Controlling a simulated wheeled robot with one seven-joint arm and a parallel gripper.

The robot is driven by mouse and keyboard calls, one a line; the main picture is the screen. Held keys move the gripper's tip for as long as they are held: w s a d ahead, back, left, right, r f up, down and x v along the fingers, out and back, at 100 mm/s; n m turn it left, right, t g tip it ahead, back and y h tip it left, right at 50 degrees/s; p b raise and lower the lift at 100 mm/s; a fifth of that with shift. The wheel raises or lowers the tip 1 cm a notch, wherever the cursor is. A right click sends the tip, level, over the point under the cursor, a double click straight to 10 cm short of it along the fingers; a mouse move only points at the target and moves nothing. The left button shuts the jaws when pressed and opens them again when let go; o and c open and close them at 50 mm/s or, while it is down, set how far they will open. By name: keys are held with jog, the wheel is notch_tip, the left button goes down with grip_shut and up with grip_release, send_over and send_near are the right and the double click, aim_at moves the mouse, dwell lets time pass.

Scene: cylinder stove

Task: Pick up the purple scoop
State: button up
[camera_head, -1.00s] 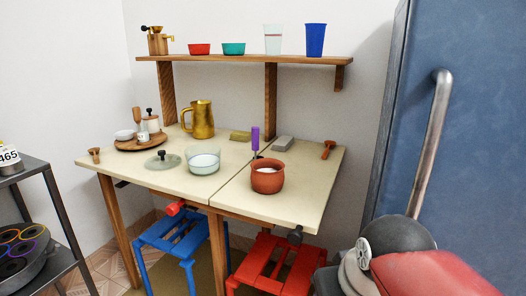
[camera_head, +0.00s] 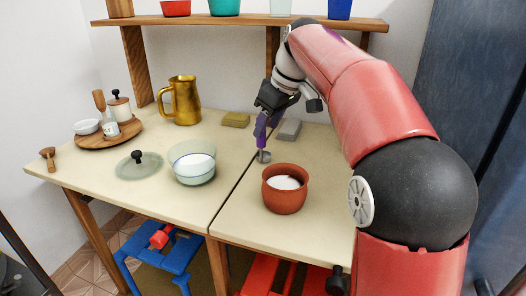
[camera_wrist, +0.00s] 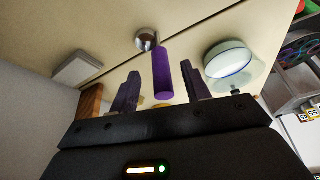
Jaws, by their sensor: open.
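The purple scoop (camera_head: 262,140) has a purple handle and a small metal bowl. It stands upright on the table (camera_head: 325,150) behind the clay pot. In the wrist view the scoop's purple handle (camera_wrist: 162,76) points toward my gripper, with the metal bowl beyond it. My gripper (camera_wrist: 161,90) is open, with one finger on each side of the handle and a gap visible on both sides. In the head view my gripper (camera_head: 268,112) reaches down over the handle's top and partly hides it.
The clay pot (camera_head: 285,201) with white contents stands close in front of the scoop. A glass bowl (camera_head: 192,170) stands to the left. A grey block (camera_head: 289,129) and a yellow sponge (camera_head: 236,119) lie behind. A gold pitcher (camera_head: 184,104) stands back left; a shelf (camera_head: 205,20) runs above.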

aim_at(263, 139)
jog(key=x, duration=0.5)
jog(key=shift+w+a, duration=0.2)
jog(key=shift+a, duration=0.15)
jog(key=shift+c, duration=0.4)
grip_shut()
